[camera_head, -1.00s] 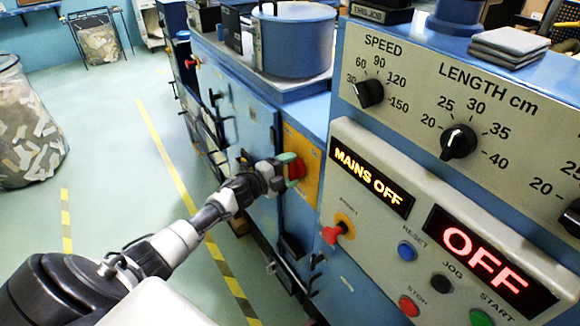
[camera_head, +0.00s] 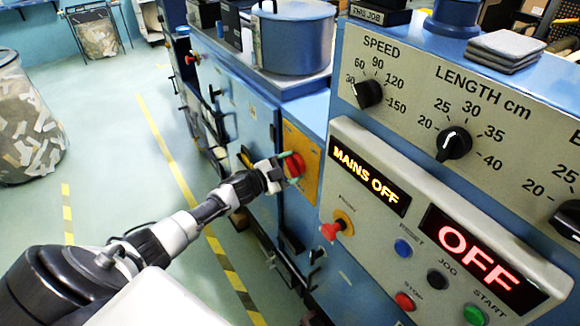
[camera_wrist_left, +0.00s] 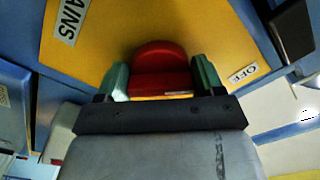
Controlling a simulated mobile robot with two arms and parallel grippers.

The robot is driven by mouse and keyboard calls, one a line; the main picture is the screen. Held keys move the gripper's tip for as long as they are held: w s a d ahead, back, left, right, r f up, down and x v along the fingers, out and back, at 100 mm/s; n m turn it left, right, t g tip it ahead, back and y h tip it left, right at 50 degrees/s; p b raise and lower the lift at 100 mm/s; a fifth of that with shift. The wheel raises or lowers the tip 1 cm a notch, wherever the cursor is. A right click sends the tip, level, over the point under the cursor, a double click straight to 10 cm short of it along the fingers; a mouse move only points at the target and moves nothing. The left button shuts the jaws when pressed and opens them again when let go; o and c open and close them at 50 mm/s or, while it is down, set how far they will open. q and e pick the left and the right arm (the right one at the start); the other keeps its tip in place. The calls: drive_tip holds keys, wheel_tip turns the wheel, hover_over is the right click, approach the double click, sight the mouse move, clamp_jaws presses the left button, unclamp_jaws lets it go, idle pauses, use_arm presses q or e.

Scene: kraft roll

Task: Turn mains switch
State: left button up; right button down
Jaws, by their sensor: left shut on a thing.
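The mains switch is a red knob (camera_head: 293,165) on a yellow plate (camera_head: 307,191) on the blue machine's side. In the left wrist view the red knob (camera_wrist_left: 160,62) sits between the two green fingertips, and the yellow plate (camera_wrist_left: 100,40) carries "MAINS" and "OFF" labels. My left gripper (camera_head: 284,168) is shut on the knob; it also shows in the left wrist view (camera_wrist_left: 161,82). The display (camera_head: 370,175) reads "MAINS OFF". A second display (camera_head: 484,259) reads "OFF" in red. My right gripper is not in view.
The control panel (camera_head: 440,210) at right has black dials, a red knob on a yellow-orange collar (camera_head: 336,227), and coloured buttons. A bin of scraps (camera_head: 28,125) stands at far left. The floor (camera_head: 110,170) between bin and machine is clear, with yellow lines.

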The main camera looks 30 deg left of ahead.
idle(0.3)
use_arm(q)
drive_tip(key=o, duration=0.9)
drive_tip(key=shift+o, duration=0.2)
drive_tip(key=shift+s, duration=0.1)
drive_tip(key=b+v, duration=0.2)
drive_tip(key=v, duration=0.8)
drive_tip(key=shift+s+a, duration=0.15)
drive_tip(key=shift+s, duration=0.15)
